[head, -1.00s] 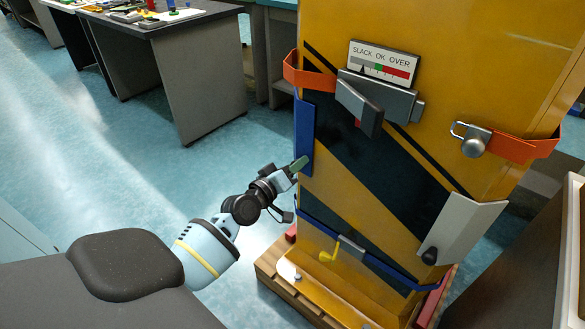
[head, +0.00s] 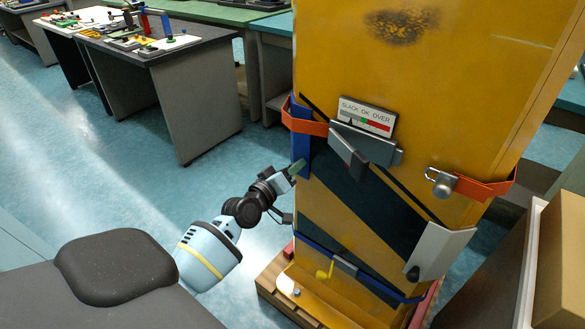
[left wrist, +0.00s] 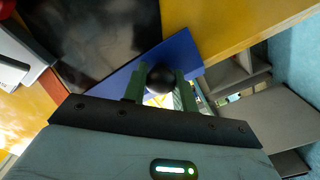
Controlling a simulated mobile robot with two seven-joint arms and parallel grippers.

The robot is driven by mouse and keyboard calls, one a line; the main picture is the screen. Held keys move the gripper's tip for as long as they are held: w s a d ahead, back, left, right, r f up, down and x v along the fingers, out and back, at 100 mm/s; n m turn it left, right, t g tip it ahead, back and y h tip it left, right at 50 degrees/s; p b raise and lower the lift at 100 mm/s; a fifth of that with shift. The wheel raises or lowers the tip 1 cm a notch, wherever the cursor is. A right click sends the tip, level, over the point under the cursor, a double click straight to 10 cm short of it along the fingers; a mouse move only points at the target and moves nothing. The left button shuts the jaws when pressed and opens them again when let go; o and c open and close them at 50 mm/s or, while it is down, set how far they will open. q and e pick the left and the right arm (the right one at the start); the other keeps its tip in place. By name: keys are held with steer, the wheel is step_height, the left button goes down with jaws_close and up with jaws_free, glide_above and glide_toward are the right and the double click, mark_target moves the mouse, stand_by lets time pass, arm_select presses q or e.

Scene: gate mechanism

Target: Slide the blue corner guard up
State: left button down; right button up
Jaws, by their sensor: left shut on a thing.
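The blue corner guard (head: 301,152) stands upright on the left edge of the tall yellow-and-black striped body (head: 440,110). Its upper part passes behind the orange strap (head: 303,122), with a bit of blue showing above the strap. My left gripper (head: 295,169) is at the guard's lower end. In the left wrist view its green fingers (left wrist: 160,88) are shut on a black round knob (left wrist: 160,77) on the blue guard (left wrist: 185,52). My right gripper is in neither view.
A gauge marked SLACK OK OVER (head: 366,115) sits above a grey buckle with a lever (head: 349,155). A padlock-like part (head: 441,184) hangs on the strap's right side. A blue lower strip (head: 320,249) crosses below. Open floor lies left of the body.

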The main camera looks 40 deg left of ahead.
arm_select(q)
steer(key=shift+w+r, duration=0.1)
steer(key=shift+r, duration=0.25)
steer(key=c, duration=1.5)
jaws_free()
steer(key=shift+c, duration=0.2)
steer(key=o, duration=0.4)
steer(key=shift+f, duration=0.1)
steer(key=shift+s, duration=4)
